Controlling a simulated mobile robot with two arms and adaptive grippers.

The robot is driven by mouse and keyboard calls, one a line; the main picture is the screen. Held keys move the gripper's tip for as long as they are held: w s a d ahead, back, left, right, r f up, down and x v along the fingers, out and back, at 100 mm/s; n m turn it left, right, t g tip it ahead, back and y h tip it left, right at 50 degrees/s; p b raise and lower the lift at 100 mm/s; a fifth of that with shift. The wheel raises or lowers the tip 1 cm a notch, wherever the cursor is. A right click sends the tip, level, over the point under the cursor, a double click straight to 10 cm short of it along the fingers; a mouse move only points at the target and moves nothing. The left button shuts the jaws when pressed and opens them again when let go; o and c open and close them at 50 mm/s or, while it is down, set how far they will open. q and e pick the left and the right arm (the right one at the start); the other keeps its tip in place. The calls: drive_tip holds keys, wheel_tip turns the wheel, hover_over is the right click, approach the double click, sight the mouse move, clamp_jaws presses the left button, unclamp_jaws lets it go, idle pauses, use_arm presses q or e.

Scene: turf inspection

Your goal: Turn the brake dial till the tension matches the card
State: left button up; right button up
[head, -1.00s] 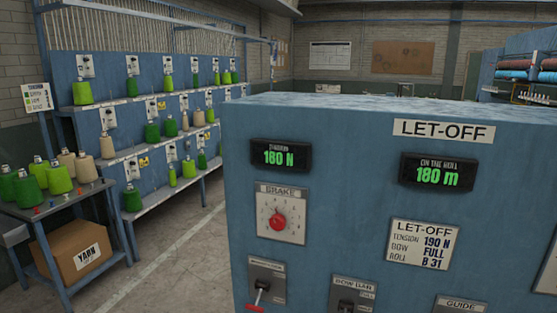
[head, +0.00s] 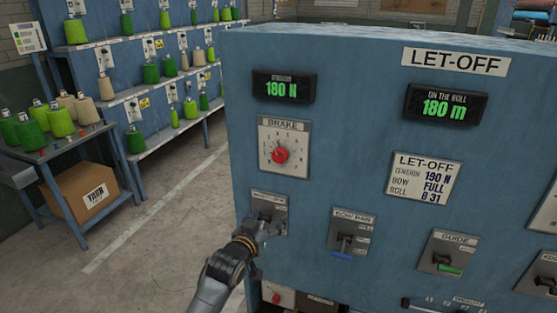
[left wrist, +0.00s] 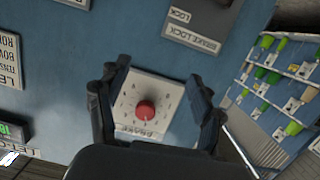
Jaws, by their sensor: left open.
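The brake dial is a red knob (head: 280,155) on a white BRAKE plate (head: 297,135), on the blue LET-OFF cabinet. The tension display (head: 283,88) above it reads 180 N. The card (head: 423,177) to the right reads tension 190 N, bow full, roll B 31. My left gripper (head: 262,237) is in front of the cabinet, below the dial in the head view, and partly covers the brake lock plate (head: 269,203). In the left wrist view the open, empty fingers (left wrist: 158,78) frame the red knob (left wrist: 145,110), apparently without touching it. My right gripper is not in view.
A bow bar lever (head: 344,243) and a guide lever (head: 447,265) sit on the cabinet right of my gripper. A second display (head: 445,105) reads 180 m. Yarn racks and a cone table (head: 60,150) stand left, with clear floor (head: 165,235) between.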

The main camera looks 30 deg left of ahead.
use_arm(q)
drive_tip(key=t+y, duration=0.1)
drive_tip(key=t, duration=0.1)
approach(278, 158)
drive_tip(key=v, duration=0.4)
drive_tip(key=p+x, duration=0.2)
drive_tip(key=x, duration=1)
drive_tip(key=shift+w+p, duration=0.1)
drive_tip(key=shift+p, duration=0.3)
drive_tip(key=shift+x, duration=0.9)
